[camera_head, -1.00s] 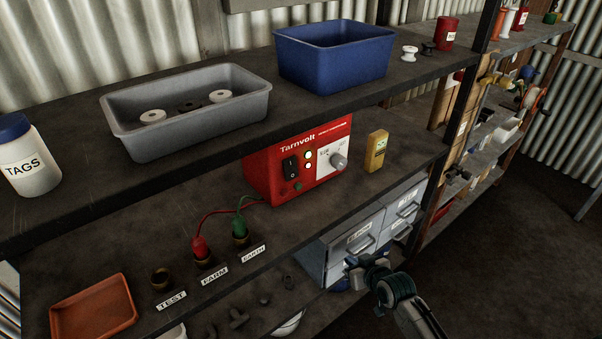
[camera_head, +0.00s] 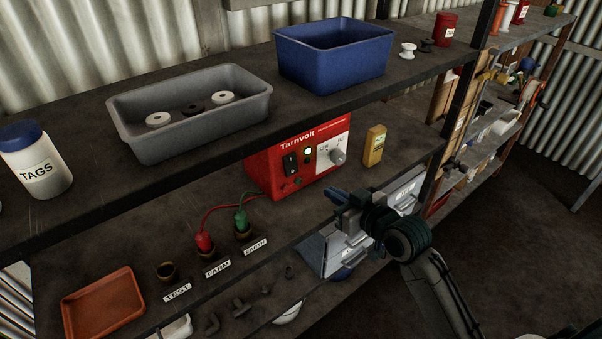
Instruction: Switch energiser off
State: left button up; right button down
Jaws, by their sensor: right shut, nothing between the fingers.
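The red energiser (camera_head: 268,168), marked Tarnvolt, stands on the middle shelf, partly under the upper shelf's edge. My left gripper is not in view.
A yellow box (camera_head: 374,146) stands right of the energiser. Grey drawers (camera_head: 345,250) sit below, partly hidden by my right arm. A grey tub (camera_head: 190,140) and a blue tub (camera_head: 335,62) stand on the upper shelf. An orange tray (camera_head: 103,305) lies at lower left.

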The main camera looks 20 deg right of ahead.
jog(key=p, duration=0.4)
send_near(294, 170)
jog(key=x, duration=0.5)
jog(key=shift+a+r, duration=0.15)
jog(key=shift+r, duration=0.05)
jog(key=shift+x, duration=0.9)
jog(key=shift+f, duration=0.15)
jog(key=b, duration=0.2)
jog(key=f+b, duration=0.1)
jog(key=b, duration=0.1)
jog(key=shift+w+t, duration=0.2)
jog(key=shift+t, duration=0.2)
jog(key=shift+r+p, duration=0.35)
jog(key=shift+r, duration=0.1)
jog(key=shift+f, duration=0.1)
